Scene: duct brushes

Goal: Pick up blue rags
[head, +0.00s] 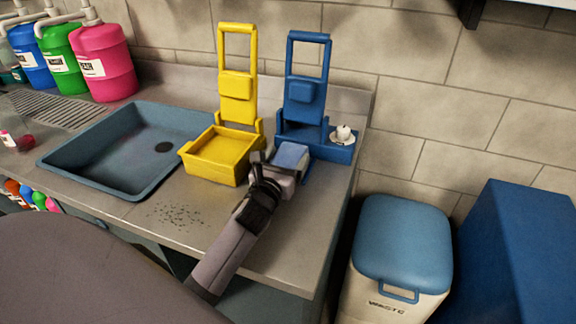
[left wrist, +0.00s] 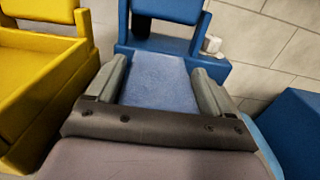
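The blue rags (head: 291,156) form a light-blue, flat-topped block at the front of the blue dispenser stand (head: 304,95) on the counter. In the left wrist view, the blue rags (left wrist: 160,82) lie between the two grey fingers of my left gripper (left wrist: 158,88). The fingers are spread wide, one on each side; whether they touch the rags is unclear. In the head view, my left gripper (head: 287,163) reaches in from the front and hides part of the rags. My right gripper is in neither view.
A yellow bin and stand (head: 218,158) is close left of my gripper. A blue-grey sink (head: 130,150) lies further left. A small white item (head: 343,134) sits on the blue stand's right side. A waste bin (head: 400,250) stands right of the counter.

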